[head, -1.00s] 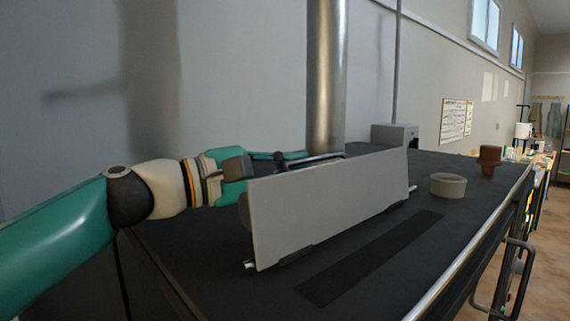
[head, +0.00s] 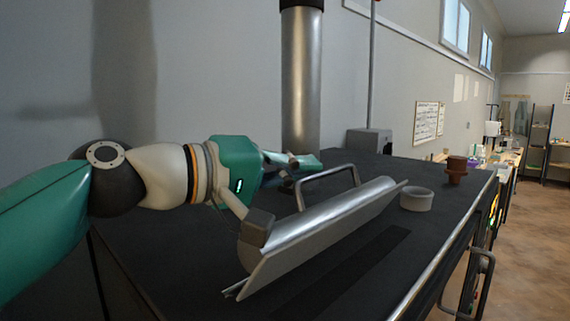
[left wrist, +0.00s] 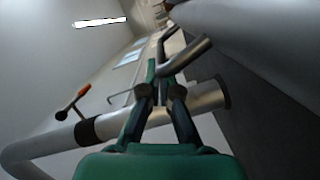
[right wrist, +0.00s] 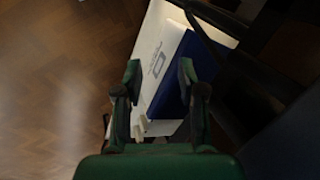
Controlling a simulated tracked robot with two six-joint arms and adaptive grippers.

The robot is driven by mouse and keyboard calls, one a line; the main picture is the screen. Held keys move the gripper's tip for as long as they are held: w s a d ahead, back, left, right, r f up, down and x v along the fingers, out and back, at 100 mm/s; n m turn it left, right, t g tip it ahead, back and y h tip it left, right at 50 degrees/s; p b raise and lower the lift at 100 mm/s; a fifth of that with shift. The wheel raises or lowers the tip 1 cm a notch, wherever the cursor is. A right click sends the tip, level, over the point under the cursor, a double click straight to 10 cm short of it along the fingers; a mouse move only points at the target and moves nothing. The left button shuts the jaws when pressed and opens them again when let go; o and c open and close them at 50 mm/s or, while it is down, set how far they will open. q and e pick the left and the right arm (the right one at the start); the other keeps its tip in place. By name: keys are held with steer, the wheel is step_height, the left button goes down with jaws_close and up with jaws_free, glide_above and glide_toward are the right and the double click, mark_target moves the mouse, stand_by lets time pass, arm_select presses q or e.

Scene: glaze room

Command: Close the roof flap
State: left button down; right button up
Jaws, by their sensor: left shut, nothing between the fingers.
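The roof flap (head: 315,237) is a long grey panel with a shiny curved top on the black roof. It is tilted towards the front, above the roof. A metal bar handle (head: 327,171) stands on its far side; it also shows in the left wrist view (left wrist: 186,54). My left gripper (head: 305,161) is behind the flap, its shut fingers close to the handle; I cannot tell whether they touch. They show empty in the left wrist view (left wrist: 165,75). My right gripper (right wrist: 160,75) is open and empty, outside the head view.
A metal flue pipe (head: 301,95) rises behind the flap. A grey box (head: 368,142), a pale ring-shaped bowl (head: 416,199) and a brown pot (head: 456,170) stand farther right. A rail (head: 430,255) runs along the front edge. A blue object (right wrist: 184,75) lies below the right gripper.

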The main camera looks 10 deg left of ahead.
mark_target(331, 208)
arm_select(q)
steer(key=s+d+m, duration=0.1)
steer(key=d+m, duration=0.1)
steer(key=s+d+m+y+p, duration=0.1)
steer(key=s+d+m, duration=0.1)
steer(key=s+d+f+m, duration=0.1)
steer(key=s+d+f+m+y, duration=0.1)
steer(key=m, duration=0.1)
steer(key=s+d+f+m+b, duration=0.1)
steer(key=shift+d+t+y, duration=0.4)
steer(key=shift+s+d+f+b, duration=0.3)
steer(key=shift+d+b, duration=0.05)
steer(key=shift+b, duration=0.1)
steer(key=shift+f, duration=0.1)
